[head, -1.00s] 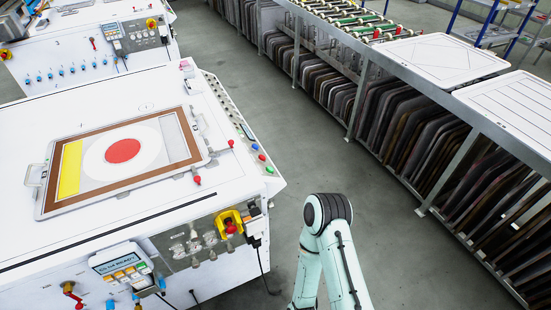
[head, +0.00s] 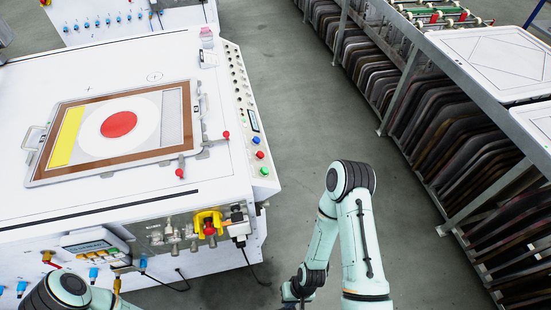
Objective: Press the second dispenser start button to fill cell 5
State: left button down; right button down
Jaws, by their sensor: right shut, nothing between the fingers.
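A white machine (head: 120,220) fills the left, with a framed screen (head: 118,125) bearing a red disc on top. I cannot tell which button is the second dispenser's start button, nor where cell 5 is. My right gripper (head: 291,293) is dark, shut and empty at the bottom edge, right of the machine and apart from it. My left gripper is out of view.
A yellow-backed red emergency stop (head: 209,226) and a hanging cable (head: 253,268) are on the machine's front right corner. A second machine (head: 120,20) stands behind. A long rack of dark panels (head: 450,130) runs along the right. Grey floor (head: 310,110) between is clear.

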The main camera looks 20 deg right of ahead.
aim_at(264, 170)
jog(key=i+l+u, duration=0.1)
jog(key=l, duration=0.6)
jog(key=i+l+u, duration=0.1)
jog(key=l, duration=0.55)
jog(key=i+l+u, duration=0.1)
jog(key=l, duration=0.6)
